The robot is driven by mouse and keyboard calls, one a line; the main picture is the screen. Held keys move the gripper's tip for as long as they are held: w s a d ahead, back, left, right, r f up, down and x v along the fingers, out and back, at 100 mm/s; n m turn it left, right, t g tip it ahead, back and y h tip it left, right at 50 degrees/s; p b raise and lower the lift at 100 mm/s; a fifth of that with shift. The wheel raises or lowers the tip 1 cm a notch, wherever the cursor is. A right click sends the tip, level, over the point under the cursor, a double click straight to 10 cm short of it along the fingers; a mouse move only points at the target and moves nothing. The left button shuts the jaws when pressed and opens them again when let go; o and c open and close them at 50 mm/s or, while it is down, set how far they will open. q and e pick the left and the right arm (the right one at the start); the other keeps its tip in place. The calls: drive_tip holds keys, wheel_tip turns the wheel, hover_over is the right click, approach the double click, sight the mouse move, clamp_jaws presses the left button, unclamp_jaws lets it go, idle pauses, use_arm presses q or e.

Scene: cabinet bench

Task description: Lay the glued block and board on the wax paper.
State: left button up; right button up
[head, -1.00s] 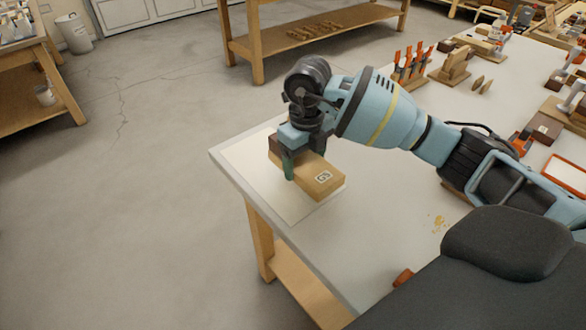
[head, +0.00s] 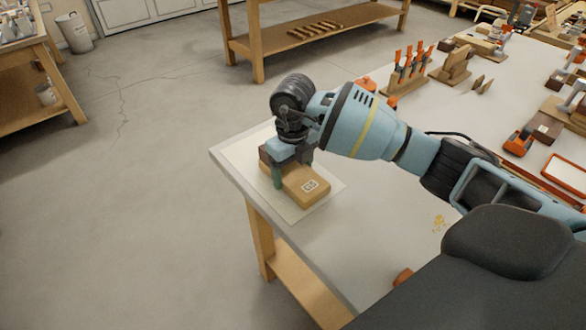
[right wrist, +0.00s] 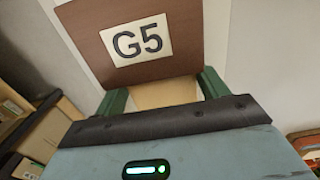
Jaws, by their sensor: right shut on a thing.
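The glued piece is a tan part (head: 308,187) with a small white label and a dark brown part (head: 264,156). My right gripper (head: 290,172) is shut on it with green fingers from above. In the right wrist view, the brown part (right wrist: 185,62) carries a "G5" label, and the tan part (right wrist: 165,94) shows between the fingers (right wrist: 163,92). The piece lies flat over the pale wax paper (head: 290,212) at the bench corner, within its edges. It looks on or just above the paper; contact is hidden. My left gripper is not in view.
The bench (head: 375,220) is clear right of the paper, apart from a small yellowish spill (head: 438,221). A rack of orange-handled clamps (head: 405,72) and wooden pieces stand farther back. The bench edge is close left of the paper.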

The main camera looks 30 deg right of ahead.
sight(293, 171)
drive_tip(key=shift+f, duration=0.1)
drive_tip(key=o, duration=1)
drive_tip(key=shift+o, duration=0.5)
wheel_tip(293, 171, up, 12)
drive_tip(key=shift+p, duration=0.3)
